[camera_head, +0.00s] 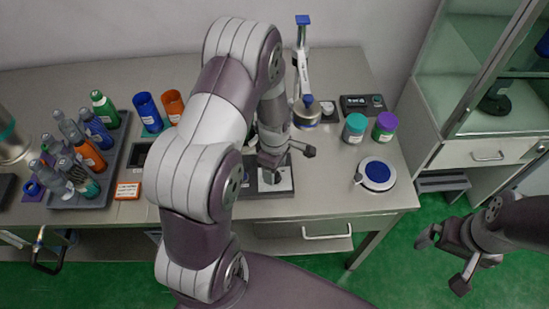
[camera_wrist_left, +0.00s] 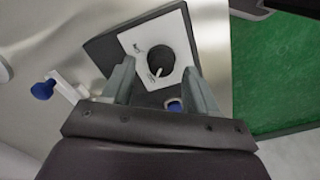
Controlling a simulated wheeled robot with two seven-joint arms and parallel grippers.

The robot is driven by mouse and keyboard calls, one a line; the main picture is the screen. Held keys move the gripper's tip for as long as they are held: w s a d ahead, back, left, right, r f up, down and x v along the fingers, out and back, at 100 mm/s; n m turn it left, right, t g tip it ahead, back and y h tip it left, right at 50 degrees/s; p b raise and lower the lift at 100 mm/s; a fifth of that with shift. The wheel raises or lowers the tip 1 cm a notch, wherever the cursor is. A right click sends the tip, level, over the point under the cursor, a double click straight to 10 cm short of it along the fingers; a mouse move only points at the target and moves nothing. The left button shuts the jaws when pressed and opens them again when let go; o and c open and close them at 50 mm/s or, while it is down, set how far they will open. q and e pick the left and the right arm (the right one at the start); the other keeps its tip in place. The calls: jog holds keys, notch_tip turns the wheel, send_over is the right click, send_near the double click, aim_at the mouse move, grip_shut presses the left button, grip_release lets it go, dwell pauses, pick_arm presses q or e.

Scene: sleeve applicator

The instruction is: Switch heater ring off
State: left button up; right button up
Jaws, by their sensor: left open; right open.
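A dark box with a white labelled panel (camera_wrist_left: 130,43) sits on the steel bench, and a black round knob (camera_wrist_left: 154,60) with a white pointer stands on the panel. The panel also shows in the head view (camera_head: 284,182), partly behind my left gripper (camera_head: 288,157). My left gripper is open above the box. In the left wrist view its fingers (camera_wrist_left: 160,88) lie either side of the knob's near edge, with nothing held. The panel's lettering is too small to read. I cannot tell which part is the heater ring. My right gripper (camera_head: 443,263) is open and empty over the green floor.
A stand with a blue top (camera_head: 303,20) rises behind the left gripper. Teal (camera_head: 354,128) and purple-lidded (camera_head: 385,127) jars, a blue-topped disc (camera_head: 378,173) and a black device (camera_head: 362,104) stand right. A bottle rack (camera_head: 112,160) is left. A glass cabinet (camera_head: 470,110) stands far right.

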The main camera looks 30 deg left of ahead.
pick_arm(q)
notch_tip(320, 180, up, 11)
dwell(0.5)
